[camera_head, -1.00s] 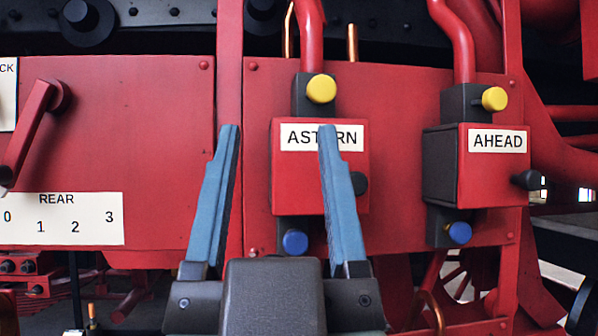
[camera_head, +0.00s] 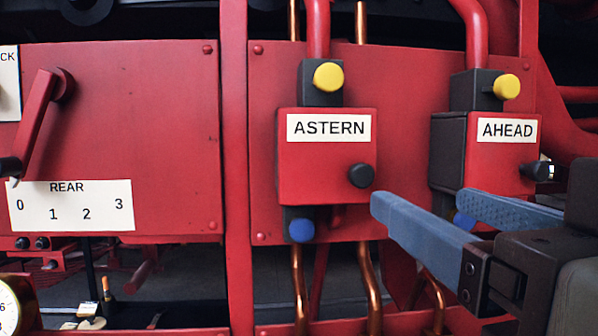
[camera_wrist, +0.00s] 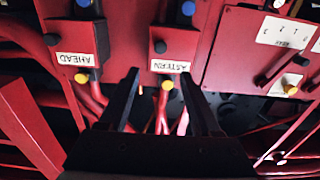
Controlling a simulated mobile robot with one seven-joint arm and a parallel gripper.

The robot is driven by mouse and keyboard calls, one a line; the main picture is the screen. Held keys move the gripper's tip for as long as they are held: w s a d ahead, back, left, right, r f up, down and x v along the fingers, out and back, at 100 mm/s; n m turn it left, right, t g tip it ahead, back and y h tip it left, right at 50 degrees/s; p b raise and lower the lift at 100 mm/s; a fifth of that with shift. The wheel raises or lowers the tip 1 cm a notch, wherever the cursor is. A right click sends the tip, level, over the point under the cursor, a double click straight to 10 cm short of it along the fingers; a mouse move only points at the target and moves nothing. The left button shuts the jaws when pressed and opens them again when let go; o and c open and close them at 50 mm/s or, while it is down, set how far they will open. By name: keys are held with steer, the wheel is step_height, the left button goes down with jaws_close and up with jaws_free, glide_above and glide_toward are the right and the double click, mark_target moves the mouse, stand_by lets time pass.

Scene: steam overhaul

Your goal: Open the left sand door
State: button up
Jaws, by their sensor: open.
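The left box (camera_head: 310,190), labelled ASTERN, is a red box on the red panel. Its front door looks shut, with a black knob (camera_head: 361,175) at its lower right. It also shows upside down in the wrist view (camera_wrist: 172,45). My gripper (camera_head: 422,202) is open and empty. In the head view it reaches in from the right, its blue fingers pointing left, with one tip just below and right of the knob. I cannot tell whether it touches. The wrist view shows my gripper's dark fingers (camera_wrist: 163,78) spread below the ASTERN label.
The AHEAD box (camera_head: 503,155) stands right of it, partly behind my gripper. Yellow (camera_head: 328,77) and blue (camera_head: 302,230) knobs sit above and below the ASTERN box. Copper pipes (camera_head: 368,280) run beneath. A red lever (camera_head: 42,115) is at left above the REAR scale (camera_head: 70,205).

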mark_target(363, 177)
steer(key=w+p, duration=0.1)
steer(key=w, duration=0.3)
steer(key=w+a+p, duration=0.1)
steer(key=w, duration=0.3)
steer(key=w+p, duration=0.2)
steer(key=w, duration=0.3)
steer(key=shift+a+f, duration=0.1)
steer(key=shift+a, duration=0.05)
steer(key=shift+s, duration=0.1)
jaws_close()
stand_by(1.3)
